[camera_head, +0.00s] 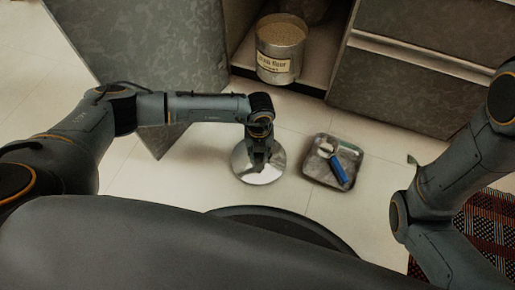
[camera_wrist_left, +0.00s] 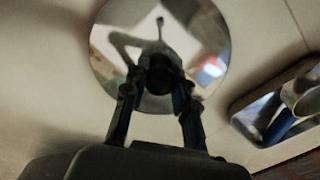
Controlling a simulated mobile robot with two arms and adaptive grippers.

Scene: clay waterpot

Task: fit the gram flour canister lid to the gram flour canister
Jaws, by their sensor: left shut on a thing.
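The gram flour canister (camera_head: 281,42) is a metal cylinder with a cream label. It stands upright on the floor of the open cupboard at the top of the head view, its top uncovered and tan flour showing inside. The gram flour canister lid (camera_head: 244,174) is a shiny round disc with a dark knob, nearer to me and below the canister in the picture. My left gripper (camera_head: 260,163) is shut on the lid's knob from above. The left wrist view shows the lid (camera_wrist_left: 207,37) past the fingers (camera_wrist_left: 160,82). Whether the lid touches the floor is unclear. My right gripper is out of view.
A grey tray (camera_head: 316,176) with a blue-handled tool (camera_head: 338,169) lies right of the lid. Drawers (camera_head: 410,85) stand right of the cupboard opening (camera_head: 309,72) and a grey panel (camera_head: 150,50) left of it. A patterned rug (camera_head: 485,222) lies lower right.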

